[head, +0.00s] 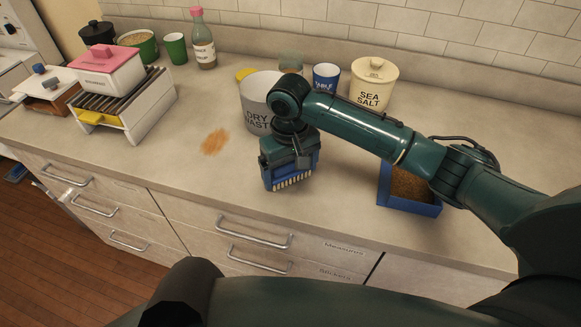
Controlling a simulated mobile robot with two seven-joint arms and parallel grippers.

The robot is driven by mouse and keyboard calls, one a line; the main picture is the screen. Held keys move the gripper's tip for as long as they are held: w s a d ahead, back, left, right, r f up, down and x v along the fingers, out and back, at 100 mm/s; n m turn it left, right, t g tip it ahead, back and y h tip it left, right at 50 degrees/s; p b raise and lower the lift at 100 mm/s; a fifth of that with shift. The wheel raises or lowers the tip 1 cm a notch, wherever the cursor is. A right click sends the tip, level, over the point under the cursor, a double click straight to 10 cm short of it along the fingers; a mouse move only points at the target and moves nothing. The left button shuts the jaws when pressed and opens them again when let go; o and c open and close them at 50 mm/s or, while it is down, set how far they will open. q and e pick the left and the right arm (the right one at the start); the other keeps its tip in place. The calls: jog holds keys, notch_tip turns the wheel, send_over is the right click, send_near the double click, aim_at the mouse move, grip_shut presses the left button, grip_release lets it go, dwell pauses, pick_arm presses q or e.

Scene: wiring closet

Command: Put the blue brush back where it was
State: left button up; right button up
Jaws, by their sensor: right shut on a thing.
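My right gripper (287,150) reaches in from the right and is shut on the blue brush (290,174). The brush has a blue body and a row of pale bristles pointing down. It is over the middle of the counter, in front of the white "DRY WASTE" bin (256,97). I cannot tell whether the bristles touch the counter. The gripper's fingers and the brush's upper part are largely hidden by my wrist. My left gripper is not in view.
An orange-brown smear (215,141) lies on the counter (190,185). A blue tray (412,206) with brown contents is at right, partly behind my arm. A "SEA SALT" canister (372,84) and blue cup (326,77) stand behind. A rack (140,110) is at left.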

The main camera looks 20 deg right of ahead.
aim_at(291, 163)
jog(key=shift+f, duration=0.45)
jog(key=o, duration=0.9)
jog(key=shift+o, duration=0.2)
jog(key=shift+r, duration=0.1)
notch_tip(291, 163, up, 2)
jog(key=shift+p, duration=0.45)
jog(key=shift+r, duration=0.6)
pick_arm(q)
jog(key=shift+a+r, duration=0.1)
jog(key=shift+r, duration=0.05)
pick_arm(e)
jog(key=shift+r, duration=2.35)
